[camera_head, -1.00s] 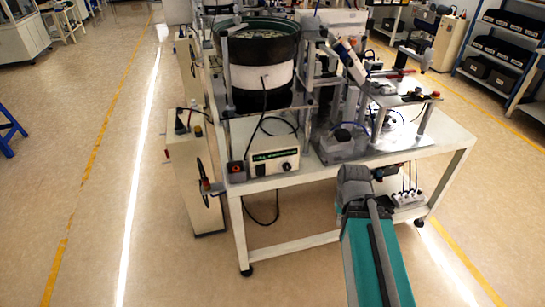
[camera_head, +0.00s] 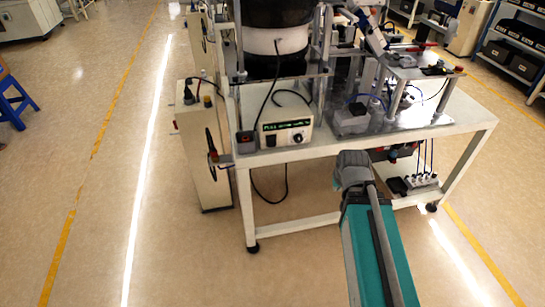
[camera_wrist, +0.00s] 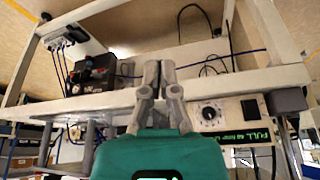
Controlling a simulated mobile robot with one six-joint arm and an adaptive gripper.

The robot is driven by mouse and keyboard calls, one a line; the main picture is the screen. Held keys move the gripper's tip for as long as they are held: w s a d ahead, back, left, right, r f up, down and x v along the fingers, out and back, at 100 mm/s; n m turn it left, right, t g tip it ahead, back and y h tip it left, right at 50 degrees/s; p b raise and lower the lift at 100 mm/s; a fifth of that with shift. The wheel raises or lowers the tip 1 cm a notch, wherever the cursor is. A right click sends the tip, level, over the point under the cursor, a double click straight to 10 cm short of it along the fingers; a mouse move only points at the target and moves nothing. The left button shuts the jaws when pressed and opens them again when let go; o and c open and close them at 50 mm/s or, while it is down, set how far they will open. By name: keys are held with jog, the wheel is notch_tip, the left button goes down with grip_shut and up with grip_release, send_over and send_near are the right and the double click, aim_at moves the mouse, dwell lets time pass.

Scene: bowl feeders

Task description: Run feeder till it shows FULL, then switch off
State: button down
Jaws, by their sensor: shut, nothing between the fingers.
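The bowl feeder (camera_head: 276,41), a black drum with a white band, stands on the white bench, its top cut off in the head view. Its controller box (camera_head: 286,127) sits below, with a green-lit display (camera_head: 286,125) whose text appears to begin with FULL, and a dial (camera_head: 298,138). The wrist view, upside down, shows the display (camera_wrist: 254,133) reading FULL with smaller unclear text, and the dial (camera_wrist: 209,113). A dark box with an orange-red part (camera_head: 246,141) is left of the controller. My gripper (camera_wrist: 158,68) is shut and empty, apart from the controller in the wrist view.
The white bench edge (camera_head: 400,148) runs in front of the controller. A metal fixture plate (camera_head: 425,72) stands to the right. A pale cabinet (camera_head: 203,155) with a dark cable stands left of the bench. Open floor lies at left and in front.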

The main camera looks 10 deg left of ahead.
jog(key=w+a+f+t+y+b, duration=0.1)
jog(key=w+a+f+t+b, duration=0.35)
jog(key=w+b, duration=0.2)
jog(key=n+t+y+b, duration=0.4)
jog(key=t+b, duration=0.8)
jog(key=b, duration=0.9)
send_near(271, 142)
jog(key=s+d+f+m+y, duration=0.1)
jog(key=s+d, duration=0.3)
jog(key=shift+s+a+t+y+b, duration=0.55)
jog(key=shift+s+a+b, duration=0.25)
jog(key=shift+b, duration=0.45)
jog(key=shift+d+r, duration=0.1)
jog(key=p+x, duration=0.1)
jog(key=x, duration=0.2)
jog(key=f+p+x, duration=0.1)
jog(key=x, duration=0.3)
jog(key=f+p+x, duration=0.1)
jog(key=x, duration=0.3)
jog(key=shift+w+a+r, duration=0.15)
jog(key=shift+w+a, duration=0.1)
jog(key=shift+w, duration=0.35)
jog(key=shift+w+a, duration=0.2)
jog(key=shift+w, duration=0.5)
jog(key=shift+d+f, duration=0.1)
jog(key=shift+f, duration=0.15)
